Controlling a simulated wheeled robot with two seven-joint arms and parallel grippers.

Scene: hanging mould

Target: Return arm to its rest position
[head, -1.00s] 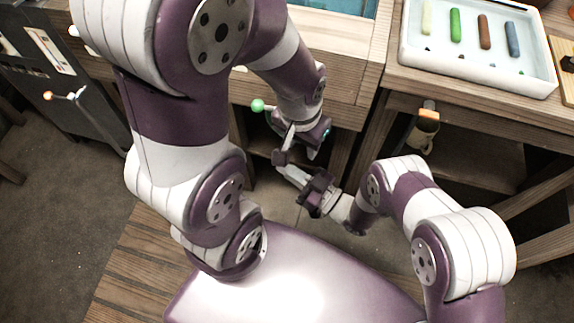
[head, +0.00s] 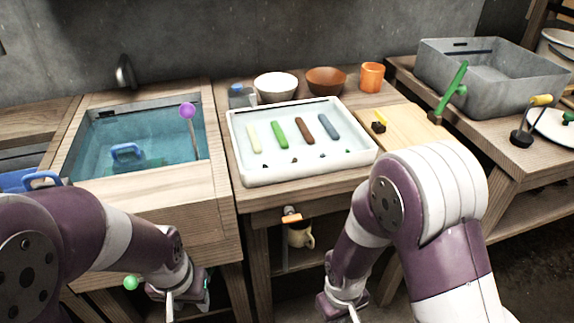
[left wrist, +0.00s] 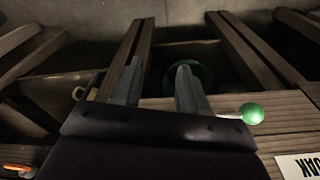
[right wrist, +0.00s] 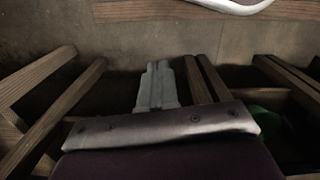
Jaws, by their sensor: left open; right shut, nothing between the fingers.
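My left gripper (left wrist: 158,82) is open in the left wrist view, its two grey fingers apart with nothing between them. In the head view my left arm comes in from the left and its wrist hangs low in front of the sink cabinet, the fingertips cut off by the bottom edge. My right gripper (right wrist: 157,84) is shut and empty in the right wrist view, its fingers together. In the head view my right arm folds down at the lower right, and its fingers are mostly out of frame at the bottom edge.
A water-filled sink (head: 85,167) is at left. A white tray (head: 243,178) with several coloured sticks stands on the middle table, near bowls and an orange cup (head: 372,77). A grey metal basin (head: 490,90) is at right. A green knob (head: 131,282) is beside my left wrist.

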